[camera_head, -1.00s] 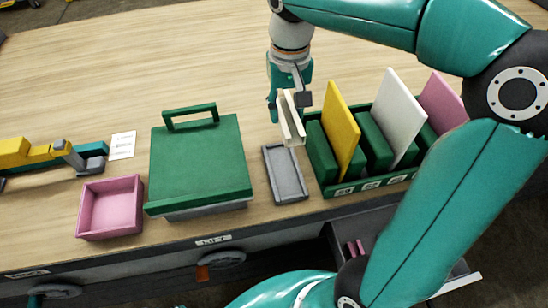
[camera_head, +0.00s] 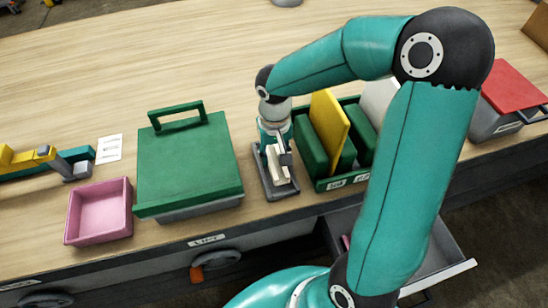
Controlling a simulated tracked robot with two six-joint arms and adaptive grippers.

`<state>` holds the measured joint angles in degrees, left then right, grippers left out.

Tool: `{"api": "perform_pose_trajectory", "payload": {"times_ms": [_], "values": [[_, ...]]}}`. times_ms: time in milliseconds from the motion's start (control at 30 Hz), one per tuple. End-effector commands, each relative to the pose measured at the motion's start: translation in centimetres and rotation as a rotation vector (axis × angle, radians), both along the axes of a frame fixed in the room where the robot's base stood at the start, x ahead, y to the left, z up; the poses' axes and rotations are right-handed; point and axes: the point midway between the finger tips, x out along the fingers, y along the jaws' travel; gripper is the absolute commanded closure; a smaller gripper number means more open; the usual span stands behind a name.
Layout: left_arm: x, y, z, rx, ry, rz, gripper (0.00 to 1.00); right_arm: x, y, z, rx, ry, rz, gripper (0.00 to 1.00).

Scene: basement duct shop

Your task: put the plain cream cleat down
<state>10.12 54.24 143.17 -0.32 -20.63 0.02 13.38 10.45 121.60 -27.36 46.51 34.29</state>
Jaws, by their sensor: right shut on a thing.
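The plain cream cleat (camera_head: 273,169) is held upright in my right gripper (camera_head: 278,157). My right gripper is shut on it, low over the small grey tray (camera_head: 261,181). The cleat's lower end is at or inside the tray; I cannot tell whether it touches the tray floor. The gripper and cleat hide much of the tray. My left gripper is not in view.
A green lidded box (camera_head: 188,165) with a handle stands left of the tray, and a pink bin (camera_head: 100,212) further left. A green rack (camera_head: 325,183) with yellow and white panels stands close on the right. An open drawer (camera_head: 437,250) juts out below the bench.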

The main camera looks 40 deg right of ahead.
Motion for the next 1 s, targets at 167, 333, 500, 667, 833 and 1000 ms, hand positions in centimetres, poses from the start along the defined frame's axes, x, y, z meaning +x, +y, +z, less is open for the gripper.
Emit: {"api": "perform_pose_trajectory", "payload": {"times_ms": [167, 333, 500, 667, 833, 1000], "values": [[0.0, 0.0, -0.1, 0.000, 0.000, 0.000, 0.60, 0.0, 0.0, -2.0, 0.001, 0.002, 0.000, 0.94], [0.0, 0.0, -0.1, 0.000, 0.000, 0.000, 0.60, 0.0, 0.0, -2.0, 0.001, 0.000, -0.001, 0.94], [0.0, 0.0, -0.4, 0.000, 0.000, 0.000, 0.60, 0.0, 0.0, -2.3, 0.001, 0.000, -0.001, 0.94], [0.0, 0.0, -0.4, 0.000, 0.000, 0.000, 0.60, 0.0, 0.0, -2.2, 0.001, 0.000, -0.001, 0.38], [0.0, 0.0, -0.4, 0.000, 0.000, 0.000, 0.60, 0.0, 0.0, -2.2, 0.001, 0.000, -0.001, 0.34], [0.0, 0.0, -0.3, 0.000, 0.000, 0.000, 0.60, 0.0, 0.0, -2.1, 0.001, 0.000, -0.001, 0.34]]}}
